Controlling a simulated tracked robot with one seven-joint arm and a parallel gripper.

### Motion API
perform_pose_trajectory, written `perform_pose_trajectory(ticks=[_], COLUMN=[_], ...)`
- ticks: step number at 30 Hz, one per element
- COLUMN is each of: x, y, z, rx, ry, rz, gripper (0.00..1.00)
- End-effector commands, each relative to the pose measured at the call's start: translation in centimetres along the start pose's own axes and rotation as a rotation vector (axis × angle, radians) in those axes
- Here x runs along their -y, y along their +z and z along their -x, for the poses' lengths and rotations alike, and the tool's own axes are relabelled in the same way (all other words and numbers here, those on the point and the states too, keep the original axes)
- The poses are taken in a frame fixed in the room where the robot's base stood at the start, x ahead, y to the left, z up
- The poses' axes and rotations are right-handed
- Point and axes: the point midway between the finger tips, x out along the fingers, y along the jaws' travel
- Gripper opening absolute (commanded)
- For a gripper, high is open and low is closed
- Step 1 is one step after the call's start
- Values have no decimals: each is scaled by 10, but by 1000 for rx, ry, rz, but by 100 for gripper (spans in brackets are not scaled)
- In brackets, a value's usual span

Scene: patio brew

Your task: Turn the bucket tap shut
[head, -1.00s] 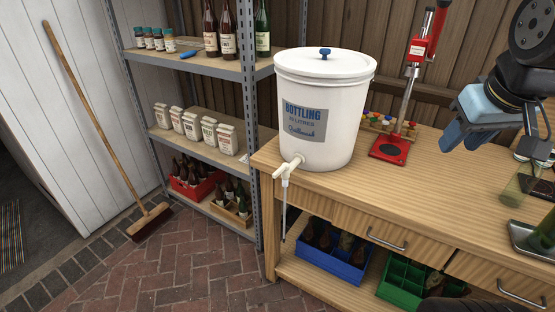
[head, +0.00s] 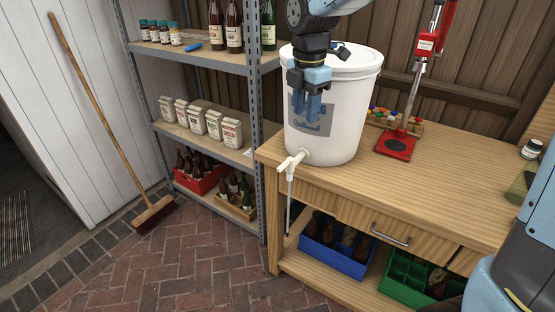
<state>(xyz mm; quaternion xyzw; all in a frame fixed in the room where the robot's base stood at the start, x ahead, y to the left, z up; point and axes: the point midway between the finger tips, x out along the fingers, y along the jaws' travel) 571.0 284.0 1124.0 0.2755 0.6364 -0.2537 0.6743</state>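The white bottling bucket (head: 336,133) stands upright at the left end of the wooden bench, its lid on. Its cream tap (head: 292,164) sticks out low on the front left, past the bench edge. A thin tube (head: 289,205) hangs down from it. I cannot tell from this view whether the tap is open. My gripper (head: 313,118) points downward in front of the bucket, above and slightly right of the tap and apart from it. It covers part of the bucket's label. Its blue fingers show a narrow gap between them, and nothing is seen held.
A red bottle capper (head: 395,144) stands right of the bucket, with a rack of coloured caps (head: 381,116) behind. A metal shelf (head: 205,62) with bottles and packets stands close on the left. Blue (head: 336,258) and green (head: 405,277) crates sit under the bench. Brick floor before it is clear.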

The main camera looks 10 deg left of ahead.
Motion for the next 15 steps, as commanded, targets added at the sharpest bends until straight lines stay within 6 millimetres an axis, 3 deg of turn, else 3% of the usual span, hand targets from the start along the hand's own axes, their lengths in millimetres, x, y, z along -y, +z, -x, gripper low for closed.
perform_pose_trajectory(ticks=[3,6,15], x=[-23,-34,-40], y=[-20,-30,-38], z=[-15,-23,-44], rx=[-24,-38,-48], ry=[-26,-37,-45], rz=[174,269,338], gripper=[38,38,38])
